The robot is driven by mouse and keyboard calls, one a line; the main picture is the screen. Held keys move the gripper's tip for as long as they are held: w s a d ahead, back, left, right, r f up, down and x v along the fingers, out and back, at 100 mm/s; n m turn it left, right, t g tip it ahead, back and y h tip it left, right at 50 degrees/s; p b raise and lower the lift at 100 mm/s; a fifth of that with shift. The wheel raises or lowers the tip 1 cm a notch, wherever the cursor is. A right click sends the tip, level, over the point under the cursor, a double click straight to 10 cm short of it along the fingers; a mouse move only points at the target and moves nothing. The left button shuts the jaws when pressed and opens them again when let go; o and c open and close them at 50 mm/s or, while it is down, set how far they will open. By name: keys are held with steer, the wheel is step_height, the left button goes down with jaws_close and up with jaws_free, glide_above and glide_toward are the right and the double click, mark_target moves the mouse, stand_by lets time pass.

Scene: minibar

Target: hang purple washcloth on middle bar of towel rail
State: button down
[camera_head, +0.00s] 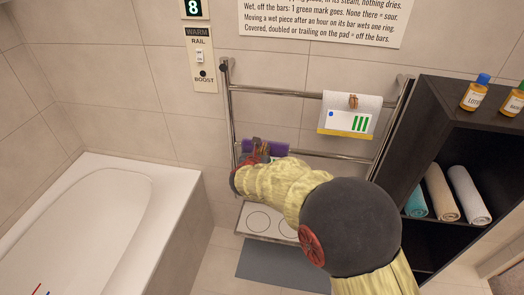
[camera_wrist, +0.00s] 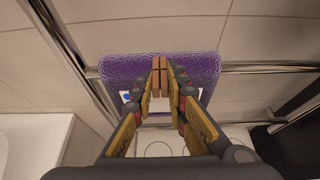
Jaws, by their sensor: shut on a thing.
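The purple washcloth (camera_wrist: 205,66) is pinched between the fingertips of my gripper (camera_wrist: 160,75), which is shut on it. In the head view the washcloth (camera_head: 272,148) shows as a small purple strip at the left part of the towel rail, mostly hidden by my gripper (camera_head: 258,152). The rail's middle bar (camera_head: 335,156) runs right from there. In the wrist view the middle bar (camera_wrist: 270,69) shows on both sides of the cloth and is hidden behind it. I cannot tell whether the cloth is over the bar or only in front of it.
A white cloth (camera_head: 372,101) with a marked card hangs on the top bar (camera_head: 275,92). A bathtub (camera_head: 100,190) stands left. A dark shelf (camera_head: 427,130) with rolled towels and bottles stands right. A grey mat (camera_head: 270,265) lies below.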

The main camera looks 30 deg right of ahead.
steer(key=shift+f, duration=0.3)
steer(key=c, duration=1.7)
jaws_free()
steer(key=shift+s, duration=0.1)
